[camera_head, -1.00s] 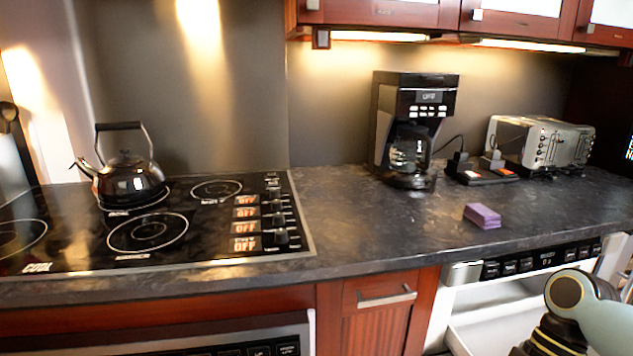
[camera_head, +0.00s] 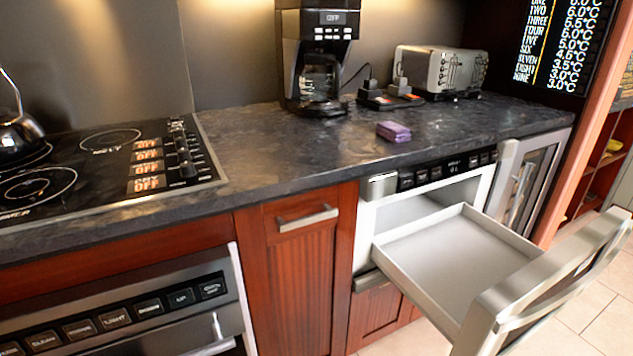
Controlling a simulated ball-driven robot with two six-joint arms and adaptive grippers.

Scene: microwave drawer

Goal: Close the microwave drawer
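The microwave drawer (camera_head: 455,256) is pulled out of its housing under the counter at the right. Its white tray is empty. Its silver front panel and handle bar (camera_head: 560,275) stand toward me at the lower right. The microwave's housing (camera_head: 425,185) shows an open cavity behind the tray and a black control strip above it. Neither of my grippers shows in this view.
The dark stone counter (camera_head: 270,160) runs above the drawer, with a purple block (camera_head: 393,132), coffee maker (camera_head: 316,60) and toaster (camera_head: 440,72) on it. A glass-door cooler (camera_head: 525,180) stands right of the microwave. Tiled floor (camera_head: 592,290) is clear at the lower right.

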